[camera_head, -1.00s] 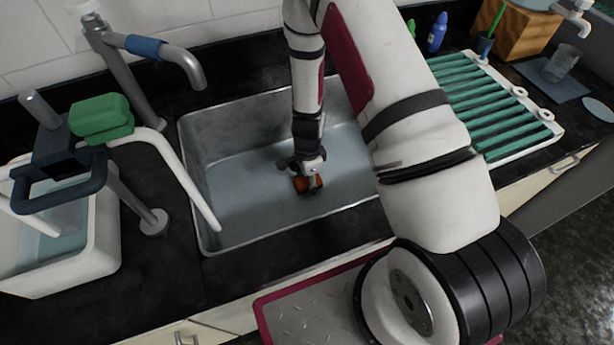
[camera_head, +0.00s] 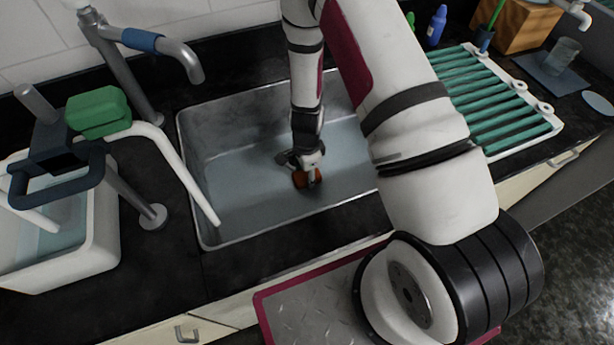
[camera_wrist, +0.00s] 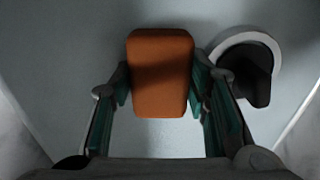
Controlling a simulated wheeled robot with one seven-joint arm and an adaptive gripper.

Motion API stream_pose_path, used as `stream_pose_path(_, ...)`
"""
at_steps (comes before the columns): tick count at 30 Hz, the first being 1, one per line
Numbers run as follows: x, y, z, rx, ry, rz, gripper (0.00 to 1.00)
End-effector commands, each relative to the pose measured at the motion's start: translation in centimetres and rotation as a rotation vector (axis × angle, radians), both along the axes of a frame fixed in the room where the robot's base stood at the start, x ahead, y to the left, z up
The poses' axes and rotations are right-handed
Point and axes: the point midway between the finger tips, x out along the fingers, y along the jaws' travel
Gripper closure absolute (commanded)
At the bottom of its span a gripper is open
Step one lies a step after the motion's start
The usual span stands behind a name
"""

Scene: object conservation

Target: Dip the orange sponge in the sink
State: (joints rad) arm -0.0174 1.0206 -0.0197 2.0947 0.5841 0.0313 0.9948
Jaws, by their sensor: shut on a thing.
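The orange sponge (camera_head: 307,178) is inside the metal sink (camera_head: 232,171), low in the basin. My gripper (camera_head: 306,168) reaches down into the sink and is shut on the sponge. In the wrist view the orange sponge (camera_wrist: 160,72) sits between the two green-padded fingers of my gripper (camera_wrist: 163,100), one on each side. The sink's pale grey-blue interior lies behind it. I cannot tell whether the sponge touches the sink bottom or any water.
A metal faucet (camera_head: 165,45) stands behind the sink. A green sponge (camera_head: 98,111) rests on a dark fixture at left, above a white water container (camera_head: 98,235). A green-slatted drying rack (camera_head: 500,100) is at right. The round drain (camera_wrist: 246,68) shows beside the sponge.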

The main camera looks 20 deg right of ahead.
Motion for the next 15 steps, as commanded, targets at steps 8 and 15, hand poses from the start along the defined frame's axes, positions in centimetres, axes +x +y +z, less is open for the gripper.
stream_pose_path(8,0.0,0.0,1.4,0.000,-0.001,0.001,0.76)
stream_pose_path(15,0.0,0.0,3.2,-0.001,-0.002,0.001,0.76)
